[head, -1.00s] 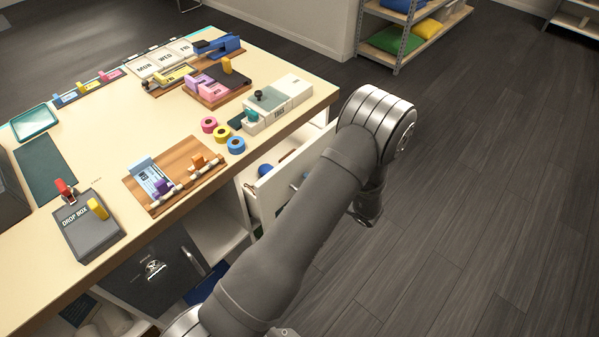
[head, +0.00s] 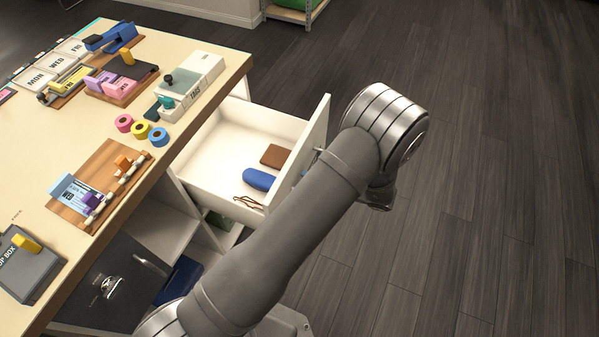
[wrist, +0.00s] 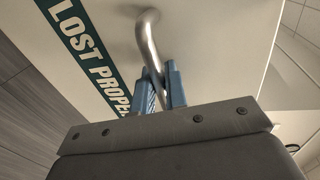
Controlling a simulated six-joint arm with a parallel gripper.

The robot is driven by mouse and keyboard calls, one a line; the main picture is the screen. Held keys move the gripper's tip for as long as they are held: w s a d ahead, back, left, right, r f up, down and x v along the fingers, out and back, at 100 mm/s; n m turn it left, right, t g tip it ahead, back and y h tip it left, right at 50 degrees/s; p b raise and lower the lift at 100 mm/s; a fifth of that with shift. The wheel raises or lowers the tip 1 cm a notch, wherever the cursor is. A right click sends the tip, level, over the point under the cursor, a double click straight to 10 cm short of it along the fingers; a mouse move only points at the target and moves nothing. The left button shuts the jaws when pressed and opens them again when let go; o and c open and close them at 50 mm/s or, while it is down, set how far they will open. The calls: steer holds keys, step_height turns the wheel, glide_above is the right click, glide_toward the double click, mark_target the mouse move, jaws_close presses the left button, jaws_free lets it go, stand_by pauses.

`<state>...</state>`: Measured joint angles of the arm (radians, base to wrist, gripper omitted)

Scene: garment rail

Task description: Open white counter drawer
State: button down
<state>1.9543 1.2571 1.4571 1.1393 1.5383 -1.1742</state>
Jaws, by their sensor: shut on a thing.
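The white counter drawer (head: 235,138) is pulled well out from the counter in the head view. Inside it lie a blue case (head: 259,179), a brown wallet-like item (head: 275,156) and thin brown glasses or cord (head: 248,203). In the wrist view the drawer front (wrist: 215,45) carries a dark "LOST PROPERTY" label, partly cut off, and a curved metal handle (wrist: 149,38). My gripper (wrist: 161,90) has its blue fingers closed around the handle's bar.
The counter top (head: 60,135) holds a wooden board (head: 105,180), tape rolls (head: 141,130), a white box (head: 190,85) and a drop box (head: 25,265). Open shelves and a dark safe-like door (head: 105,280) are below. The floor (head: 480,200) to the right is clear.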

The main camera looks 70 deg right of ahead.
steer(key=shift+s, duration=0.35)
steer(key=c, duration=1.5)
jaws_free()
steer(key=shift+c, duration=0.2)
steer(key=v, duration=1.7)
steer(key=shift+s, duration=0.2)
steer(key=x, duration=1.7)
steer(key=shift+w, duration=0.25)
